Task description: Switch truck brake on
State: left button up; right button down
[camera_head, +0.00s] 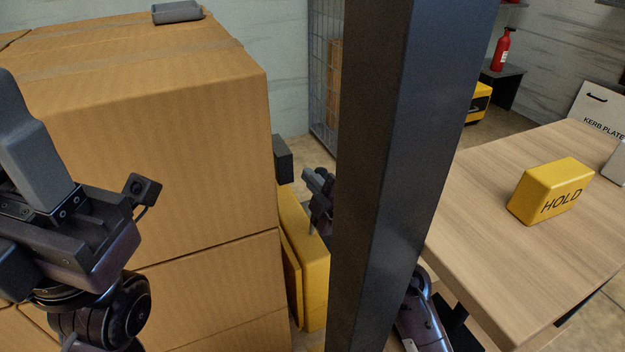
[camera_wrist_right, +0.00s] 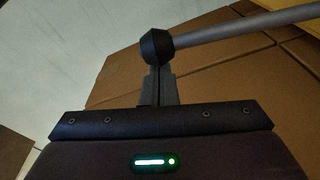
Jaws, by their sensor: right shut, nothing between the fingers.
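A grey bar with a black knob (camera_wrist_right: 157,47), which looks like the brake lever, shows in the right wrist view, running off to the upper right. My right gripper (camera_wrist_right: 160,72) is shut and empty, its fingertips right at the knob; I cannot tell whether they touch. In the head view my right gripper (camera_head: 317,182) is beside the yellow truck body (camera_head: 313,270), partly hidden by a dark post. The lever cannot be made out there. My left gripper (camera_head: 30,140) points up at the left, in front of the boxes; its finger gap is not clear.
Stacked cardboard boxes (camera_head: 170,150) fill the left, with a small grey item (camera_head: 177,12) on top. A dark post (camera_head: 395,150) stands in the middle. A wooden table (camera_head: 480,210) at the right bears a yellow HOLD block (camera_head: 550,192) and a KERB PLATE sign (camera_head: 598,112).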

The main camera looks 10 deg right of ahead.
jog(key=shift+w+d+m+p, duration=0.25)
jog(key=shift+d+m+p, duration=0.55)
jog(key=shift+d+p, duration=0.3)
jog(key=shift+d+f, duration=0.1)
